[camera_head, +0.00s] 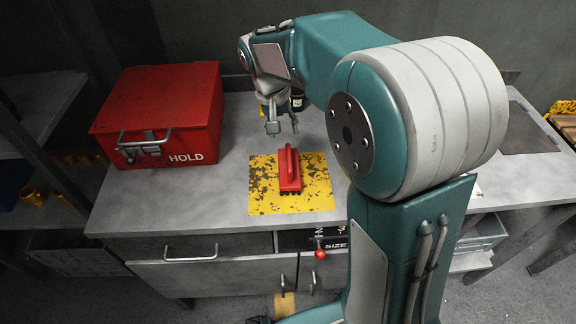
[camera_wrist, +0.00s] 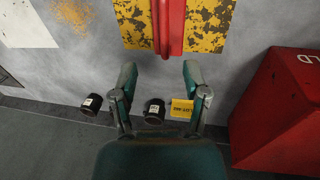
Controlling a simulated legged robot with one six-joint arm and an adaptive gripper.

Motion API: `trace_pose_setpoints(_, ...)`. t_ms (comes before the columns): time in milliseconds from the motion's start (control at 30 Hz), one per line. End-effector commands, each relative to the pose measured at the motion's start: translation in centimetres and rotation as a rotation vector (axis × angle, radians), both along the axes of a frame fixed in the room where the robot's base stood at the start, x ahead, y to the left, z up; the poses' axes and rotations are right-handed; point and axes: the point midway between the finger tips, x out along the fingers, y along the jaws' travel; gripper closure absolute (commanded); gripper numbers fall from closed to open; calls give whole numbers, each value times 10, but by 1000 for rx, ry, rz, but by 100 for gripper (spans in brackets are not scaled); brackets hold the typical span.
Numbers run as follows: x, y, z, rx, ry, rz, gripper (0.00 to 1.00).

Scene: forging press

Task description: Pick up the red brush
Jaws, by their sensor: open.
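The red brush (camera_head: 289,172) lies on a worn yellow patch (camera_head: 315,193) on the grey bench top, its raised handle running front to back. My gripper (camera_head: 282,127) is above the bench, just behind the brush, with its fingers apart and empty. In the wrist view, my gripper (camera_wrist: 158,72) shows two spread fingertips. The red brush (camera_wrist: 168,22) lies just beyond them at the top edge, partly cut off, with the yellow patch (camera_wrist: 208,28) around it. I see no contact between fingers and brush.
A red box marked HOLD (camera_head: 190,100) stands at the left of the bench (camera_head: 215,210). Near the bench's back edge, the wrist view shows two dark containers, one at left (camera_wrist: 91,103) and one in the middle (camera_wrist: 154,110), and a yellow tag (camera_wrist: 182,109). A red-knobbed lever (camera_head: 320,253) is at the front.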

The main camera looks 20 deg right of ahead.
Motion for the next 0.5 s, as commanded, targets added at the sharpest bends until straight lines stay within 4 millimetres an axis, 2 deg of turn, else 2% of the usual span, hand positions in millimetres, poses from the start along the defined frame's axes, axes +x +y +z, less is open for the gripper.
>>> trace_pose_setpoints(133, 10, 2, -11, -12, 21, -13, 40)
trace_pose_setpoints(500, 9, -9, -61, -12, 23, -13, 40)
